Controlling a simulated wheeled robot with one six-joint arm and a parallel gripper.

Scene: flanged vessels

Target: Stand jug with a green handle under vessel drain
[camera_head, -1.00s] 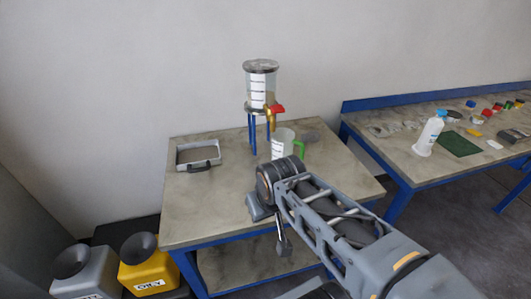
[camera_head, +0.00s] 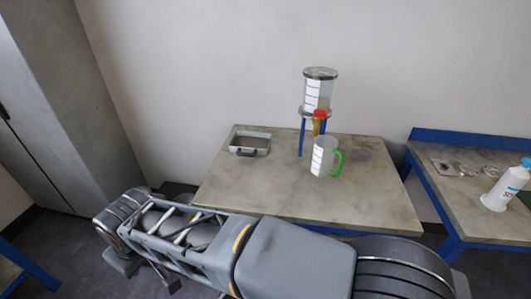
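The brass drain (camera_head: 318,127) with a red part (camera_head: 319,114) shows above the jug's back rim. I cannot tell whether the jug is directly under the outlet. My gripper (camera_head: 147,276) is at the lower left, off the table's front and well away from the jug. Its fingers are not clear, so open or shut cannot be told.
A grey open frame or tray (camera_head: 249,144) with a handle lies on the table's left. A white bottle (camera_head: 503,187) stands on the right bench. The table's front is clear.

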